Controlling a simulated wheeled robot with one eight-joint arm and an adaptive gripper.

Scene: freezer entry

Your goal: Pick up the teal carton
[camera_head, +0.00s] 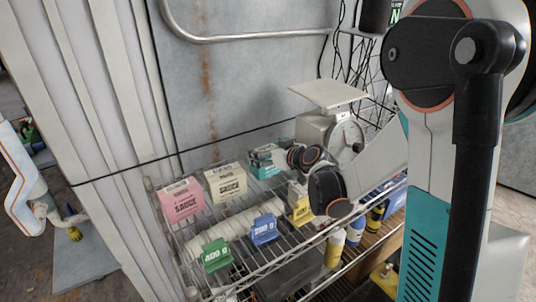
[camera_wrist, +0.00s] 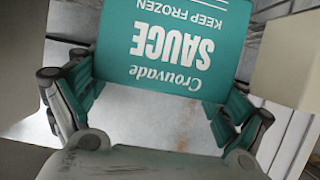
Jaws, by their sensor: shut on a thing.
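The teal carton (camera_wrist: 190,45) fills the top middle of the wrist view, its label reading "Crouvade SAUCE KEEP FROZEN" upside down. My gripper (camera_wrist: 155,88) has its teal-padded fingers on either side of the carton and is shut on it. In the head view the teal carton (camera_head: 264,162) shows at the back of the wire shelf, partly covered by my wrist. The fingers are hard to make out there. Whether the carton rests on the shelf or hangs just above it I cannot tell.
A pink sauce carton (camera_head: 181,200) and a cream carton (camera_head: 226,183) stand left of the teal one. A scale (camera_head: 331,127) stands behind, to the right. Green (camera_head: 216,254) and blue (camera_head: 264,231) weight-marked items sit at the wire shelf's front. A metal rail (camera_head: 250,38) crosses the wall.

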